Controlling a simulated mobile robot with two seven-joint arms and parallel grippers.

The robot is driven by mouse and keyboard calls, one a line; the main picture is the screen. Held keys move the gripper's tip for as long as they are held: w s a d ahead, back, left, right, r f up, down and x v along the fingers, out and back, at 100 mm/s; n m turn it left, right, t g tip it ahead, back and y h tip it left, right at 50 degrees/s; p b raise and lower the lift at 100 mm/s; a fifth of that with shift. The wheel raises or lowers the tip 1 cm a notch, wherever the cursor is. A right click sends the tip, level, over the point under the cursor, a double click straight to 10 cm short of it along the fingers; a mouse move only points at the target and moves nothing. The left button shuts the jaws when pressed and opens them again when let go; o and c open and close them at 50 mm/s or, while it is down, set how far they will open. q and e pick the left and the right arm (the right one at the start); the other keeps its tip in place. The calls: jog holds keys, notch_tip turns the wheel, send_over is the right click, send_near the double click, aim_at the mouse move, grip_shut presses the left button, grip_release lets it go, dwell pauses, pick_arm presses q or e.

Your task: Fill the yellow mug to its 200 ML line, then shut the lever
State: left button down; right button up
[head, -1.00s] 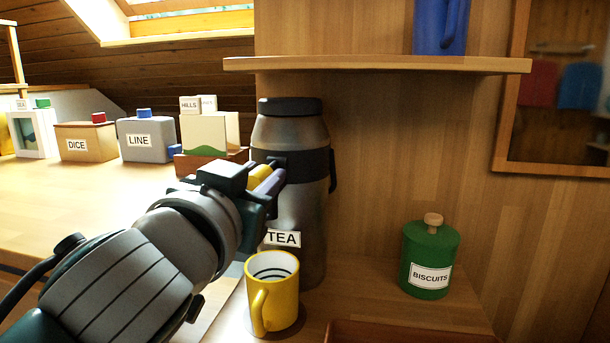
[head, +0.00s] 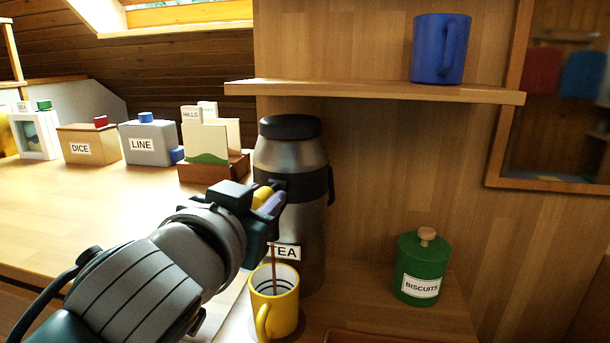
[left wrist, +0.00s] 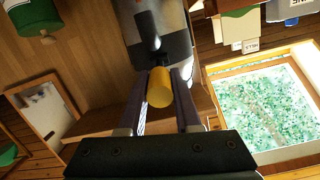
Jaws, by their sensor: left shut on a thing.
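The yellow mug (head: 274,312) stands upright below the steel urn (head: 290,155) labelled TEA. A thin brown stream (head: 274,268) falls into the mug. Dark lines ring its white inside; the liquid level is too small to read. My left gripper (head: 268,198) is shut on the urn's yellow lever (head: 261,194), in front of the urn's dark band. In the left wrist view, the lever's round yellow end (left wrist: 160,88) sits between the two fingers of the gripper (left wrist: 160,103). The spout is hidden behind my gripper. My right gripper is not in view.
A green BISCUITS jar (head: 421,270) stands right of the urn. A shelf (head: 375,91) with a blue mug (head: 439,48) is above. Boxes marked DICE (head: 88,146) and LINE (head: 147,143) and a card holder (head: 212,168) stand at the back left.

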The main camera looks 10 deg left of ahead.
pick_arm(q)
jog(key=c, duration=0.6)
grip_release()
jog(key=shift+s, duration=0.1)
jog(key=shift+s+r, duration=0.1)
jog(key=shift+s, duration=0.2)
jog(key=s+r+p, duration=0.1)
jog(key=s+p, duration=0.1)
jog(key=s, duration=0.7)
jog(key=shift+a+r, duration=0.15)
